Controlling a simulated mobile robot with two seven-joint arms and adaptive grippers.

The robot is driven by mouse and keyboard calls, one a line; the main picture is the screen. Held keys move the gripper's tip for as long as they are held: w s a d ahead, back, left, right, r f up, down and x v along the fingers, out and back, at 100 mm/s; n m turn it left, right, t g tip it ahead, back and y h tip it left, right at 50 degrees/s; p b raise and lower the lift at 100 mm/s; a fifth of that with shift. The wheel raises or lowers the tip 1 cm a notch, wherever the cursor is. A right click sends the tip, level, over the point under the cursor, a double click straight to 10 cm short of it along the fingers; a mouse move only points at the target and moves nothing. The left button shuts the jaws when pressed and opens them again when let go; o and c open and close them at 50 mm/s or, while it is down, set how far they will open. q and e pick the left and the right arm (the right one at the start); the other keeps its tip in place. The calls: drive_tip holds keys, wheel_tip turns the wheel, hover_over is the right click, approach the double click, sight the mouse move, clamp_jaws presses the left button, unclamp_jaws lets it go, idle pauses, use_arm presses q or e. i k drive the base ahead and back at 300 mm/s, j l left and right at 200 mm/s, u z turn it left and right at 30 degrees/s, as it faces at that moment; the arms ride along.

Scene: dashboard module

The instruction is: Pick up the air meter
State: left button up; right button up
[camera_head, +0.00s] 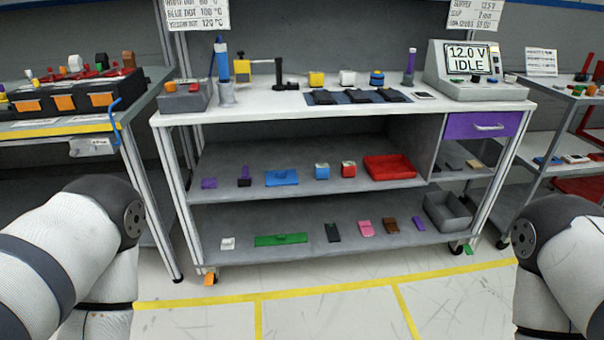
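I cannot tell which item is the air meter; no readable label names it. On the middle shelf are a blue block (322,171), a red block (348,169) and a blue plate (282,178). Neither gripper is in view. Only my arm links show, at the lower left and lower right.
A test unit (478,72) reads "12.0 V IDLE" at the bench's right end. A red tray (390,167) and a grey bin (447,211) stand on the shelves. A left table (60,124) and a right rack (560,100) flank the bench. The taped floor ahead is clear.

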sight(322, 170)
drive_tip(key=i+l, duration=1.6)
drive_tip(key=l+z, duration=0.05)
drive_tip(key=l, duration=0.1)
